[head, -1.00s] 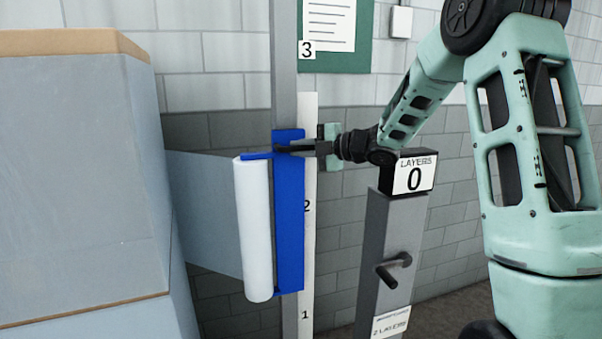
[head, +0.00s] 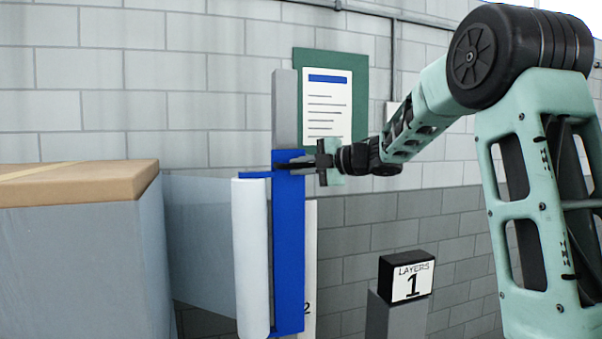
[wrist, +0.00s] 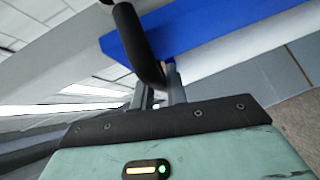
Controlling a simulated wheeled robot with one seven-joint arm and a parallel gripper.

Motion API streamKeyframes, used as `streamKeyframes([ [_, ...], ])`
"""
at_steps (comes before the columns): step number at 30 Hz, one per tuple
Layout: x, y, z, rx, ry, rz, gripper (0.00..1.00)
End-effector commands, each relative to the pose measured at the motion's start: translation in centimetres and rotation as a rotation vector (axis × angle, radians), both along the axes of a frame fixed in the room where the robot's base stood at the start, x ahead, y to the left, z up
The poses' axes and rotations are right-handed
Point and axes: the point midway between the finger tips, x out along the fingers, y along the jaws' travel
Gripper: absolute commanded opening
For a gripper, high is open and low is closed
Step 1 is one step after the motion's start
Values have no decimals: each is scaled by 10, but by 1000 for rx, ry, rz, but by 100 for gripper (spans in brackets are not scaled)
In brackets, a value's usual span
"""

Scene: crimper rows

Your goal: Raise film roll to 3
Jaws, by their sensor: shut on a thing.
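The white film roll (head: 250,265) stands upright on a blue carriage (head: 289,250) on the grey post (head: 285,105). Translucent film (head: 200,235) runs from it left to the wrapped load (head: 85,265). My gripper (head: 300,163) is shut on the carriage's dark handle near its top. In the wrist view the handle (wrist: 138,45) is between the fingers, with the blue carriage (wrist: 200,30) behind. The scale strip (head: 308,270) shows mark 2 near the roll's lower end. Mark 3 is not visible; the carriage top and gripper are near the notice's lower edge.
A notice (head: 327,105) on a green board hangs behind the post. A brown carton top (head: 75,183) covers the load.

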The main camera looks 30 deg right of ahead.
Motion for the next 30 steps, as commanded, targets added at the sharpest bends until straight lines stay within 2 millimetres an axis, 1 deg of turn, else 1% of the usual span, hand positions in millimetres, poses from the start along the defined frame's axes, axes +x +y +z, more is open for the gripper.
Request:
streamKeyframes([
  [1,0,-1,4,0,-4,-2,0],
  [11,0,-1,8,0,-10,-3,0],
  [12,0,-1,8,0,-11,-3,17],
  [14,0,-1,8,-1,-12,-3,34],
  [15,0,-1,8,0,-10,-3,36],
  [22,0,-1,5,0,-7,-1,36],
  [25,-3,-2,5,-1,-7,-2,36],
  [28,-12,-8,5,-1,-8,-2,36],
  [30,-23,-14,6,-3,-9,-5,36],
])
